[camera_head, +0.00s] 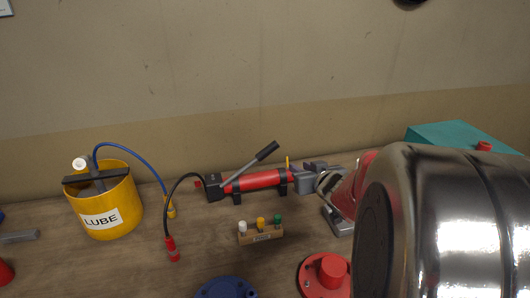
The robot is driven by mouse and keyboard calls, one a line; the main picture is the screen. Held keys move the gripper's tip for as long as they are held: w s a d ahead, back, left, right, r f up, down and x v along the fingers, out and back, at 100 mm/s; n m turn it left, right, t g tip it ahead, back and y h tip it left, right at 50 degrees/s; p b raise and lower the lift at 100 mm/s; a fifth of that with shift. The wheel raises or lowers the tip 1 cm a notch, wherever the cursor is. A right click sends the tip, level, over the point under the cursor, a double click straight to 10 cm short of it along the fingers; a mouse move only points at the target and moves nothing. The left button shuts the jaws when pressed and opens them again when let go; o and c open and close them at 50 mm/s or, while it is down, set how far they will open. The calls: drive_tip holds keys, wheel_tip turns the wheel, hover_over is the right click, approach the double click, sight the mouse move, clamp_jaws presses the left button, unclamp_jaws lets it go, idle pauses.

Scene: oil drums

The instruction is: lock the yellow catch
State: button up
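A small yellow upright piece (287,162), which looks like the yellow catch, stands at the right end of a red hand pump (260,180) near the wall. The pump has a black lever (252,166) slanting up to the right. My gripper (304,178), grey, is at the pump's right end, just right of the yellow piece. I cannot tell whether it touches the piece. Its fingers merge with the grey parts there, so their opening is unclear. My arm covers the area to the right.
A yellow LUBE bucket (122,208) with a blue hose stands at left. A black hose with a red end (173,250) hangs in front of the pump. A wooden block with coloured pegs (261,236), a red flanged part (325,276) and a teal box (460,135) are nearby.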

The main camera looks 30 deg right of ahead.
sight(287, 160)
drive_tip(key=shift+x, duration=6.85)
drive_tip(key=shift+d, duration=0.1)
drive_tip(key=shift+c, duration=0.5)
clamp_jaws()
